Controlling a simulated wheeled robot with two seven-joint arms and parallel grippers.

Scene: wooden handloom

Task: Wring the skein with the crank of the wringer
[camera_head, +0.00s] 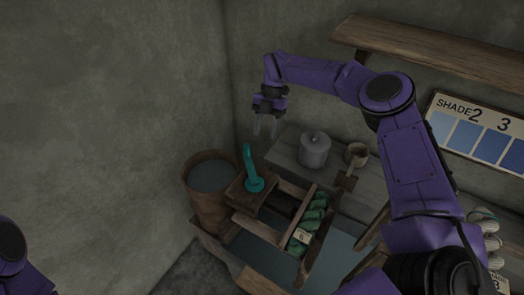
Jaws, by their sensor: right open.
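A teal upright lever with a round foot (254,184), which looks like the crank, stands on a dark wooden block (238,197) between the barrel and a slatted wooden frame. I cannot tell how the wringer itself is built. No skein shows clearly at the teal lever. My right gripper (265,128) hangs open and empty with its fingers down, behind and above the teal lever and apart from it. My left gripper is out of the picture.
A wooden barrel (205,215) of dark liquid stands left of the block, near the wall. A shelf (440,50) and a blue shade chart (470,135) are on the back wall.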

